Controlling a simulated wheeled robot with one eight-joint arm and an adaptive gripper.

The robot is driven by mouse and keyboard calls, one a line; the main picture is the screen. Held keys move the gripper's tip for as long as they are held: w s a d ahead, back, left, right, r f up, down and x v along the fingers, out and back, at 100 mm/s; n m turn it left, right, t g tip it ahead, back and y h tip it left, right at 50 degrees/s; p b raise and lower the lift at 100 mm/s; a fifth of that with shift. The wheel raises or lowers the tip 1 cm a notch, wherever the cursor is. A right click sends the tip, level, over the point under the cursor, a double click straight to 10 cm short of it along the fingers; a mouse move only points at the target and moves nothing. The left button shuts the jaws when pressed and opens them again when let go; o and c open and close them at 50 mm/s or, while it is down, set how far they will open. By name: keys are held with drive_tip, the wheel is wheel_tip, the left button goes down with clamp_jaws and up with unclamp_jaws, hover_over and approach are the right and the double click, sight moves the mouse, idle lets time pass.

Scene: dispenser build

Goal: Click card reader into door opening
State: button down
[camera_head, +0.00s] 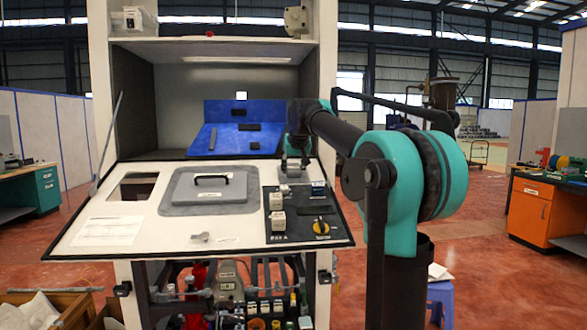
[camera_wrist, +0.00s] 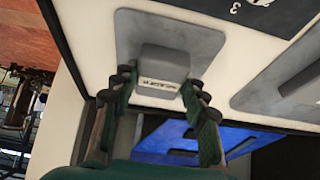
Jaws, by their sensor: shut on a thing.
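The card reader is a grey block (camera_wrist: 160,78) with a small label on its front, on a rounded grey plate (camera_wrist: 203,45). My gripper (camera_wrist: 158,92) has its two fingers on either side of the block in the wrist view, shut on it. In the head view my gripper (camera_head: 294,160) is at the back right of the white sloping door panel (camera_head: 100,236), just behind the black control section. I cannot tell whether the grey plate touches the panel. A rectangular opening (camera_head: 138,187) is cut in the panel at the left.
A grey hatch (camera_head: 182,200) with a black handle lies between the opening and the black control section (camera_head: 325,232). The control section carries switches and a yellow knob (camera_head: 320,227). A blue tray (camera_head: 215,147) with dark parts stands behind the panel.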

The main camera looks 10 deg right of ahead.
drive_tip(key=shift+c, duration=1.3)
unclamp_jaws()
drive_tip(key=shift+s+r, duration=0.1)
drive_tip(key=shift+v, duration=2.85)
